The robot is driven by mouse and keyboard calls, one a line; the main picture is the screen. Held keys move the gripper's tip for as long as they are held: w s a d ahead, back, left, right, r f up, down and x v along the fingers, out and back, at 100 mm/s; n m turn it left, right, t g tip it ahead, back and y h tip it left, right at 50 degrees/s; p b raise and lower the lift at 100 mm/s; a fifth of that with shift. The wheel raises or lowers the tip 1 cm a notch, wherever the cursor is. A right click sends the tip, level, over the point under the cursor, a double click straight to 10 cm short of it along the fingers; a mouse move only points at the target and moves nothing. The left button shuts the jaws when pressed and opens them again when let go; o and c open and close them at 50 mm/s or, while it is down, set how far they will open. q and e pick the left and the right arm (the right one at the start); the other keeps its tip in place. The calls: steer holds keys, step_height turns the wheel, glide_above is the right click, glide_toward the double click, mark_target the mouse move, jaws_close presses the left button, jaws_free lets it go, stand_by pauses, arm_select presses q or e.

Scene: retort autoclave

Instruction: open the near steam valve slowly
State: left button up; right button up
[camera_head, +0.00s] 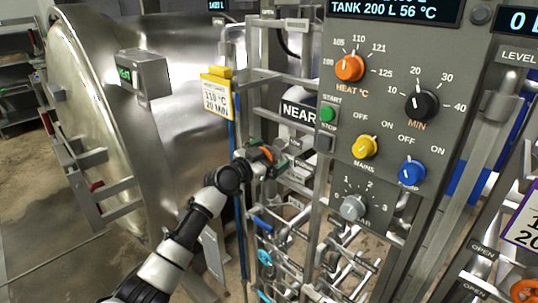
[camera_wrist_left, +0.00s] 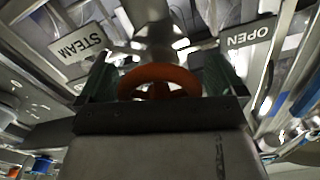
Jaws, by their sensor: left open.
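The near steam valve's orange handwheel (camera_head: 268,153) is beside the NEAR label (camera_head: 298,112), mostly hidden by my left gripper (camera_head: 260,158). In the left wrist view the orange wheel (camera_wrist_left: 160,74) shows between the two dark green finger pads of my left gripper (camera_wrist_left: 160,84). The gripper is open, with one finger on each side of the wheel. I cannot tell whether the pads touch the rim. A STEAM plate (camera_wrist_left: 82,43) and an OPEN plate (camera_wrist_left: 250,37) flank the valve, upside down in that view. My right gripper is not in view.
A grey control panel (camera_head: 388,120) with coloured knobs stands right of my left arm. A large steel vessel (camera_head: 140,90) fills the left. A yellow card (camera_head: 216,95) hangs above the arm. Metal pipes (camera_head: 285,245) crowd the space below the panel.

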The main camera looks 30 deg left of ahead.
arm_select(q)
steer(key=c, duration=0.9)
steer(key=shift+n, duration=0.3)
steer(key=shift+n+b, duration=0.3)
steer(key=shift+n, duration=1.5)
steer(key=shift+a+n, duration=0.1)
steer(key=shift+n, duration=2.2)
